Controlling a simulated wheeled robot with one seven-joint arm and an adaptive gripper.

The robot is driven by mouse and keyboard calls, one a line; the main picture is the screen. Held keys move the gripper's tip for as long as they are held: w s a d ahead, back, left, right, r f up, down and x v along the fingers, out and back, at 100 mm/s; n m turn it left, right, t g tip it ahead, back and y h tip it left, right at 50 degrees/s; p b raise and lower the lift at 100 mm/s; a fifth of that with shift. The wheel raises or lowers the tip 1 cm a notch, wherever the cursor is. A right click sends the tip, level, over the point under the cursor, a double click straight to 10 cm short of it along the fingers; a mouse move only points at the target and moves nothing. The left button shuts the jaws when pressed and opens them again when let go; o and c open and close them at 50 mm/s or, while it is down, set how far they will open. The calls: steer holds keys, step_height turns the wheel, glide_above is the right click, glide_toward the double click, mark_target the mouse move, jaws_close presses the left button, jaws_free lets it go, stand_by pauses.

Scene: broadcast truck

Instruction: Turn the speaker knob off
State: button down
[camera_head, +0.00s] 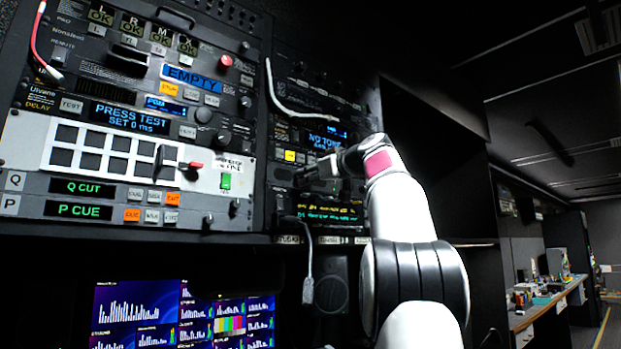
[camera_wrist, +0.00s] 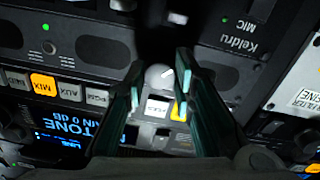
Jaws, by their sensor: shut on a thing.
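The speaker knob (camera_wrist: 158,76) is a small round grey knob with a pale pointer line, on the dark rack panel in the wrist view. I see no readable label beside it. My gripper (camera_wrist: 160,70) has one finger on each side of this knob and is shut on it. In the head view my gripper (camera_head: 314,174) is at the face of the right-hand rack, dark against dark, and it hides the knob there.
A lit white button (camera_wrist: 157,107) and a yellow button (camera_wrist: 179,110) sit close to the knob. A blue display (camera_head: 325,141) is above my gripper, and a cable with a plug (camera_head: 308,290) hangs below. Monitors (camera_head: 185,315) fill the lower left.

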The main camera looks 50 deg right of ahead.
steer(key=shift+f, duration=0.2)
steer(key=c, duration=1.3)
jaws_free()
steer(key=shift+c, duration=0.2)
steer(key=shift+r, duration=0.1)
steer(key=v, duration=1.2)
